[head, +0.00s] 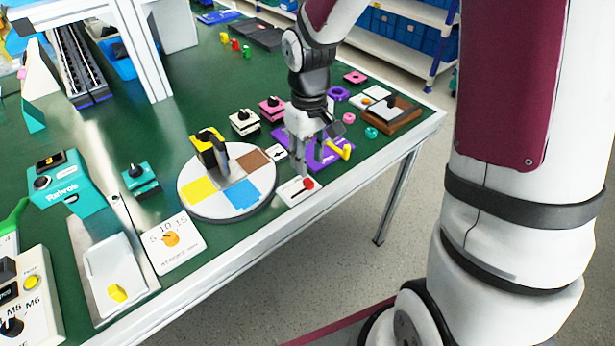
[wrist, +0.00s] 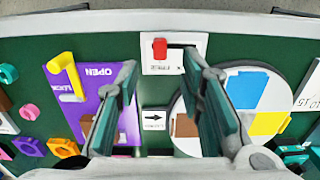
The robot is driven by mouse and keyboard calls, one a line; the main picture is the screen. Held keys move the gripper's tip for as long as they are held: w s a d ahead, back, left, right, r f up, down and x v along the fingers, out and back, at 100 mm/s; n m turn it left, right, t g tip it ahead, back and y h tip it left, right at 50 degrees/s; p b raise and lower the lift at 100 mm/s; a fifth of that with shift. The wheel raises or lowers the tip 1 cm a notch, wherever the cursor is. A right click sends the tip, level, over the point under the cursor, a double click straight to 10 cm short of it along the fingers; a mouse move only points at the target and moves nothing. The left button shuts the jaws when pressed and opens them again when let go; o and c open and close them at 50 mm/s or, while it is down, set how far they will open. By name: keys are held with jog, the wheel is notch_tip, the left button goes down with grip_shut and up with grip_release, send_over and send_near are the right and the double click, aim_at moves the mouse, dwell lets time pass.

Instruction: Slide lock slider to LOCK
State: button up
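A white plate (head: 297,193) with a red slider knob (head: 308,183) lies near the table's front edge. In the wrist view the red knob (wrist: 160,48) sits at the left end of a dark slot on the plate (wrist: 160,68); the small printed label is too blurred to read. A purple panel (wrist: 90,82) marked OPEN, with a yellow handle (wrist: 62,72), lies left of it; a second word there is unclear. My gripper (head: 303,165) is just above the plate. In the wrist view my gripper (wrist: 160,62) is open and empty, its fingers spread either side of the plate.
An arrow tile (head: 278,153) lies behind the plate. Small rings and a wooden box (head: 392,121) lie to the right. The table edge is close in front.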

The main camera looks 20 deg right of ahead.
aim_at(309, 181)
notch_tip(309, 181, down, 7)
jog(key=shift+r+b, duration=0.1)
jog(key=shift+b, duration=0.4)
grip_shut()
